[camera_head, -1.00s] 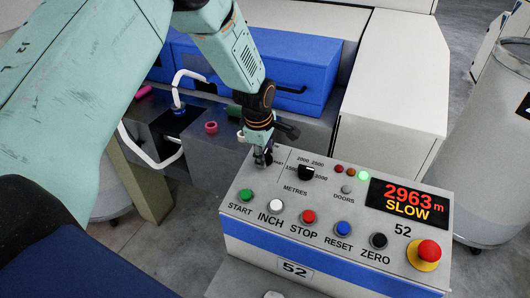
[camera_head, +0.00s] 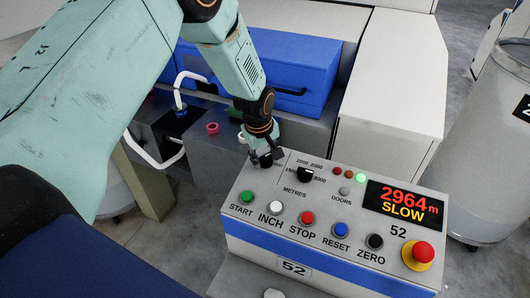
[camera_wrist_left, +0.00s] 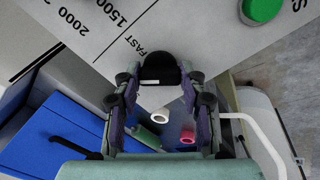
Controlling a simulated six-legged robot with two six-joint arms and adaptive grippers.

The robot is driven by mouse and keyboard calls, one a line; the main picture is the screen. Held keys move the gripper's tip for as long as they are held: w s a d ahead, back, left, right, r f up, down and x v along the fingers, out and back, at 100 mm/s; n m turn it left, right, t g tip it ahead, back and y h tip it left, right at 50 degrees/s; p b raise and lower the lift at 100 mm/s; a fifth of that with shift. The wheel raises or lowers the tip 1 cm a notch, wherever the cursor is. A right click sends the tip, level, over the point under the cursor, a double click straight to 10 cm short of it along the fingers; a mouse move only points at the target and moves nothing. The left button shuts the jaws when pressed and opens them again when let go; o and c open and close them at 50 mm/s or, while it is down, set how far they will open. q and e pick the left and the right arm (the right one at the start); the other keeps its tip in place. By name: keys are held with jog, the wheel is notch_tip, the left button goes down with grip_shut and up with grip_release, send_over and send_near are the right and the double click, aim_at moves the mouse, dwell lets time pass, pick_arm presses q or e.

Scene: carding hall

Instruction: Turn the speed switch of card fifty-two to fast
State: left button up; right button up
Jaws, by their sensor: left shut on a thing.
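The control panel of card 52 (camera_head: 330,196) has a lit display (camera_head: 402,202) reading 2964 m and SLOW. My left gripper (camera_head: 265,160) is at the panel's upper left corner, coming down from above. In the left wrist view its two fingers (camera_wrist_left: 158,88) are shut on a black knob (camera_wrist_left: 158,68), the speed switch, with the word FAST printed beside it. My right gripper is not in view.
The black metres selector (camera_head: 304,175) is close to the right of my gripper. START (camera_head: 246,197), other push buttons and a red emergency stop (camera_head: 423,251) line the panel's front. A blue box (camera_head: 290,72) and white bent handles (camera_head: 150,150) are behind and left.

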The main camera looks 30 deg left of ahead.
pick_arm(q)
jog(key=m, duration=0.5)
jog(key=shift+w+r+m+p, duration=0.1)
jog(key=shift+r+m+p, duration=0.05)
jog(key=shift+m+p, duration=0.2)
jog(key=m, duration=0.4)
jog(key=shift+m, duration=0.35)
jog(key=o, duration=1.1)
jog(key=shift+s, duration=0.2)
jog(key=shift+o, duration=0.2)
jog(key=v, duration=1.2)
jog(key=shift+a, duration=0.1)
